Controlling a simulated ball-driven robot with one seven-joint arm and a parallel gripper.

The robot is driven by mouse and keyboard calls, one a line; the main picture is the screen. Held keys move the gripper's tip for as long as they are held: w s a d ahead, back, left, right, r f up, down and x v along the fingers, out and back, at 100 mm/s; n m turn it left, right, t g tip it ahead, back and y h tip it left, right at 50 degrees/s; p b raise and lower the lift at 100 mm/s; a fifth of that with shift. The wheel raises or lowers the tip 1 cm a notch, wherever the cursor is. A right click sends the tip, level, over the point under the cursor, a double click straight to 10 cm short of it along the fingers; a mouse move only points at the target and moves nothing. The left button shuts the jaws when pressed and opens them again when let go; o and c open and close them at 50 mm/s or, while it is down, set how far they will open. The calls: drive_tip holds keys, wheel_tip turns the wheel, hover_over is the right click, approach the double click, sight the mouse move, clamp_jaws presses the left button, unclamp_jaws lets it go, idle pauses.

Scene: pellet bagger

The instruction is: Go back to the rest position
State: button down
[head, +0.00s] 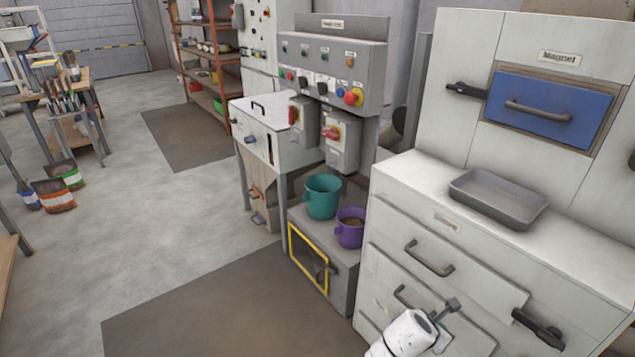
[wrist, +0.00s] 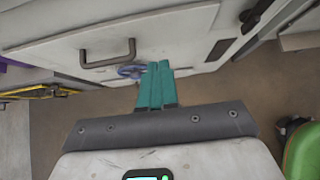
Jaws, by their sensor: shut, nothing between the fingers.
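My gripper (wrist: 157,85) shows in the wrist view with its two teal fingers pressed together and nothing between them. It is in front of the lower part of the white cabinet (wrist: 60,35), near a dark bar handle (wrist: 108,58). I cannot tell whether the fingertips touch the cabinet. In the head view the white end of my arm (head: 408,330) is at the bottom, in front of the cabinet's lower drawers, and the fingers are hard to make out there.
A grey tray (head: 499,198) sits on the cabinet top below the blue Magnet drawer (head: 548,106). A teal bucket (head: 322,196) and a purple bucket (head: 350,228) stand on a grey box beside the cabinet. Open floor (head: 160,235) lies to the left.

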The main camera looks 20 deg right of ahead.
drive_tip(key=s+a+r+m+y, duration=0.1)
drive_tip(key=s+a+m+y, duration=0.2)
drive_tip(key=s+a+m, duration=0.2)
drive_tip(key=s+a+r+m+g+y, duration=0.1)
drive_tip(key=s+a+r+m+y, duration=0.1)
drive_tip(key=s+a+m, duration=0.4)
drive_tip(key=s+a+r+m+g+y, duration=0.1)
drive_tip(key=s+a+m+y, duration=0.2)
drive_tip(key=s+m, duration=0.8)
drive_tip(key=s+a, duration=0.2)
drive_tip(key=s, duration=0.3)
drive_tip(key=shift+s+a+r+y, duration=0.15)
drive_tip(key=shift+a+r+y, duration=0.15)
drive_tip(key=shift+y, duration=0.1)
drive_tip(key=c, duration=1.9)
unclamp_jaws()
